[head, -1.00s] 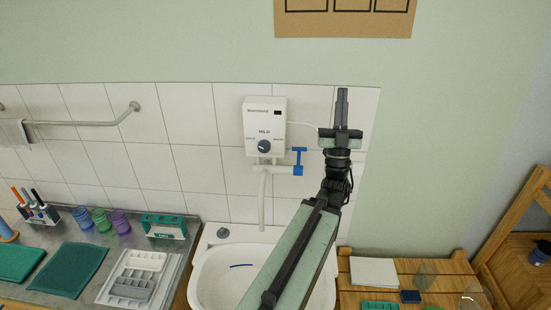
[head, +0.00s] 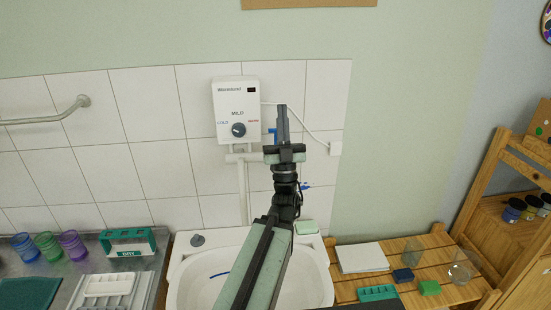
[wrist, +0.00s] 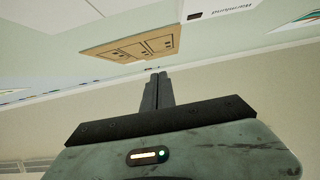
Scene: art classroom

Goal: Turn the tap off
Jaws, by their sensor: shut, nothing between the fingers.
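My gripper is shut and empty, pointing up in front of the wall, just right of the heater. I cannot tell its distance from the handle. The wrist view shows the shut fingers (wrist: 157,92) and a corner of the heater (wrist: 205,8), but no tap. The white sink (head: 190,272) is below, partly hidden by my arm.
A steel counter (head: 75,262) with cups and trays is at left. A wooden slatted table (head: 335,288) with paper and small blocks is at right. A wooden shelf (head: 482,170) stands farther right. A grab rail (head: 45,119) is on the tiled wall at left.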

